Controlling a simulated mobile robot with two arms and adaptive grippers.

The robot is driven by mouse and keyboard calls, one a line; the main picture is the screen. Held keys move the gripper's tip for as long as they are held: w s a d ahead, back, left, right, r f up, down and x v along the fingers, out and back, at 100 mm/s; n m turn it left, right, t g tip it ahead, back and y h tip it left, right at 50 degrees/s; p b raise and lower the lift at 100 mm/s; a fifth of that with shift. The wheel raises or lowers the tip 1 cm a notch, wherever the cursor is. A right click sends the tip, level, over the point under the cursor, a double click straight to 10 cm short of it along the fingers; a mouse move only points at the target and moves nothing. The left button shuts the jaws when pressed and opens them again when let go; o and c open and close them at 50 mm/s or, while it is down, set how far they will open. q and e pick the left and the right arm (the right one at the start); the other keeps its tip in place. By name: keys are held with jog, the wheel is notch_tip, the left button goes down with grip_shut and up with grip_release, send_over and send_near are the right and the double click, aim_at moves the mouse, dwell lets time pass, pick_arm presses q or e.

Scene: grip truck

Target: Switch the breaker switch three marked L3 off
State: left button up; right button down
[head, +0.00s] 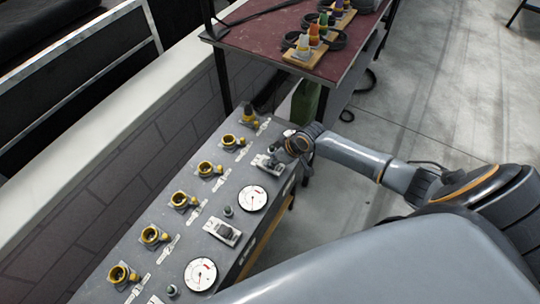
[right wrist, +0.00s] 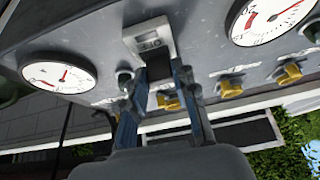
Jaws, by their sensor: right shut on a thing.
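The grey breaker panel (head: 190,232) runs diagonally through the head view. My right gripper (head: 282,156) is at the far breaker switch (head: 262,164), near the panel's far right end. In the right wrist view, this switch (right wrist: 150,38) has a pale plate with an upside-down OFF marking. A second breaker switch (head: 222,231) sits nearer on the panel. The L markings are too small to read. My left gripper is not in view.
White round gauges (head: 252,198) and a row of yellow sockets (head: 185,199) share the panel. A red-topped table (head: 262,43) with colored plugs (head: 314,32) stands beyond it. A low wall (head: 100,110) runs along the left. The floor at right is open.

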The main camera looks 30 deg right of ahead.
jog(key=t+b, duration=0.1)
jog(key=b, duration=0.1)
jog(key=s+f+t+y+b, duration=0.1)
jog(key=b, duration=0.2)
jog(key=d+t+y+b, duration=0.1)
jog(key=t+b, duration=0.1)
jog(key=b, duration=0.1)
jog(key=shift+s+f, duration=0.2)
jog(key=shift+s, duration=0.1)
jog(key=shift+s+r+t+y+b, duration=0.1)
jog(key=shift+r+t+y+b, duration=0.2)
jog(key=shift+b, duration=0.75)
jog(key=c, duration=1)
grip_release()
jog(key=shift+c, duration=0.2)
jog(key=v, duration=1.2)
